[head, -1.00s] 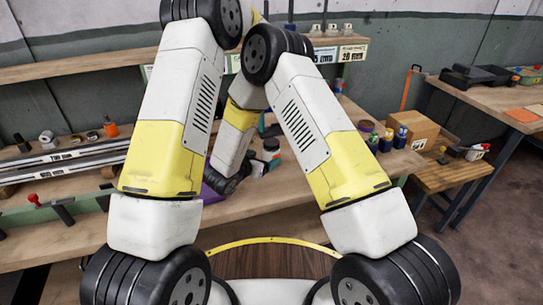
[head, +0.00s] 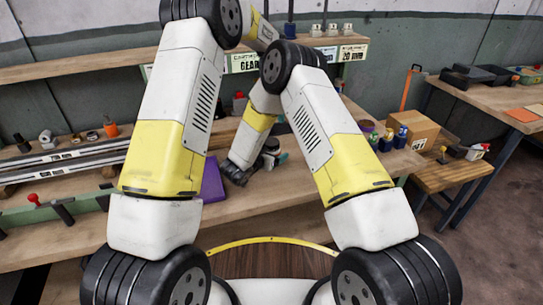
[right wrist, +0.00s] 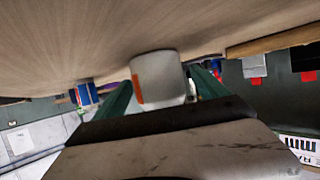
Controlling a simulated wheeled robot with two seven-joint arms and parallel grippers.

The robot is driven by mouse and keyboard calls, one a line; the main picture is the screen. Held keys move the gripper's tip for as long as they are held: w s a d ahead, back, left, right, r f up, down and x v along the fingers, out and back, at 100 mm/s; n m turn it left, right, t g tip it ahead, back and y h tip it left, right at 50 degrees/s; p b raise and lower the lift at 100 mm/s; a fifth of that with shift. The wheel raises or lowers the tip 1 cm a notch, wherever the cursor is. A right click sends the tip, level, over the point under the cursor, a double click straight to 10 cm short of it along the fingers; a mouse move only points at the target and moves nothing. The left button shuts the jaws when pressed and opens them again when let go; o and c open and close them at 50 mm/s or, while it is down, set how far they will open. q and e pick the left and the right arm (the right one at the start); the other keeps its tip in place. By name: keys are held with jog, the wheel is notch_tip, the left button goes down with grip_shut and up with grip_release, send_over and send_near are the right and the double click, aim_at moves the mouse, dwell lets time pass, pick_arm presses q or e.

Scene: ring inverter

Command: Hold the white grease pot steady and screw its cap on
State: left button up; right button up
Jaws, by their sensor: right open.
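In the right wrist view, the white pot (right wrist: 168,66) with an orange patch on its side stands between the two green fingers of my right gripper (right wrist: 165,82). The fingers are apart, one on each side of the pot; I cannot tell whether either touches it. In the head view my right gripper (head: 268,162) is low over the bench, pointing right, beside a small grey and dark item (head: 271,146) that I cannot make out clearly. My left gripper is hidden behind the arms. I cannot identify the cap in either view.
A purple sheet (head: 213,182) lies on the workbench (head: 300,190) left of my right wrist. Small bottles (head: 393,138) and a cardboard box (head: 414,128) stand to the right. Metal rails (head: 70,157) lie at the left.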

aim_at(272, 142)
grip_shut()
pick_arm(q)
jog(key=n, duration=0.9)
dwell(0.4)
jog(key=shift+f, duration=4)
